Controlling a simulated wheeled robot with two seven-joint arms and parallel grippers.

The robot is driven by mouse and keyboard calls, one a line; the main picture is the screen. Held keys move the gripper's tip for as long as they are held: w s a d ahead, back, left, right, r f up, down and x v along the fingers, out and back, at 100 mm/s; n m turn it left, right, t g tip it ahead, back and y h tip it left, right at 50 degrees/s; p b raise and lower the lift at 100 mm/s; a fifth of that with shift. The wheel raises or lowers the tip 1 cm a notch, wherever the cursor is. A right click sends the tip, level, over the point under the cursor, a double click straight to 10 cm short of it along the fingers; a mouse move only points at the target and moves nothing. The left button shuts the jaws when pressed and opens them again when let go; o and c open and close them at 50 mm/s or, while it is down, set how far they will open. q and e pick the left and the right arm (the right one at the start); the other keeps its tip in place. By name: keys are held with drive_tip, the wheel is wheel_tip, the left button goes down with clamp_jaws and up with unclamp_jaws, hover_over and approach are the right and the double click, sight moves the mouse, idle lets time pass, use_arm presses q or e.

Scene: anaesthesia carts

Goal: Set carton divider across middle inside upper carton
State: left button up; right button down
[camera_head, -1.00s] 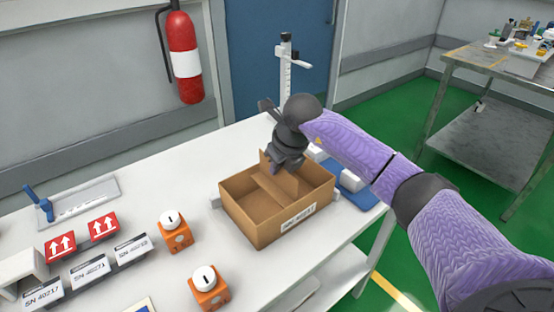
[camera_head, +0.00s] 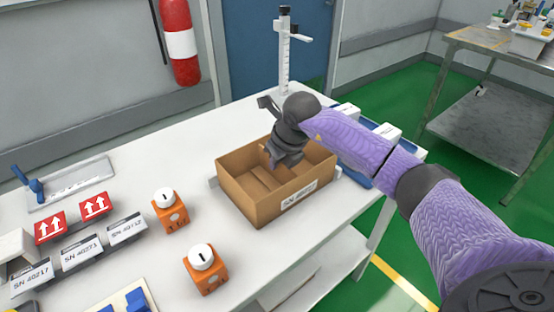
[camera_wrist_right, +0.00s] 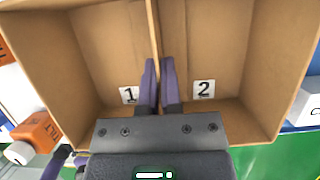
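The open brown carton (camera_head: 250,207), labelled SN 40217, stands on the white table. The wrist view shows its inside, with a "1" label (camera_wrist_right: 129,95) and a "2" label (camera_wrist_right: 204,89) on either side of the middle. The cardboard divider (camera_wrist_right: 154,35) is upright between these labels, seen nearly edge-on. In the head view the divider (camera_head: 263,178) is low inside the carton, partly hidden by my right gripper (camera_head: 285,163). The right fingers (camera_wrist_right: 159,85) are closed on the divider, pointing down into the carton. Whether its lower edge touches the floor is hidden. My left gripper is out of view.
Two orange blocks with white knobs (camera_head: 176,213) (camera_head: 205,270) stand left of the carton. Labelled holders (camera_head: 82,250) and red arrow signs (camera_head: 50,226) are further left. A post (camera_head: 285,60) stands behind. A blue tray (camera_head: 357,178) with white boxes lies close right of the carton.

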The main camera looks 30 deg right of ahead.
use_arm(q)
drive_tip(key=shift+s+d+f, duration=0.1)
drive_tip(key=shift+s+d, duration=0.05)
use_arm(e)
drive_tip(key=shift+f, duration=0.25)
drive_tip(key=c, duration=0.7)
unclamp_jaws()
drive_tip(key=shift+c, duration=0.2)
drive_tip(key=p+v, duration=0.3)
drive_tip(key=v, duration=0.6)
drive_tip(key=shift+r+p, duration=0.3)
drive_tip(key=shift+s+r, duration=0.15)
drive_tip(key=shift+r, duration=0.05)
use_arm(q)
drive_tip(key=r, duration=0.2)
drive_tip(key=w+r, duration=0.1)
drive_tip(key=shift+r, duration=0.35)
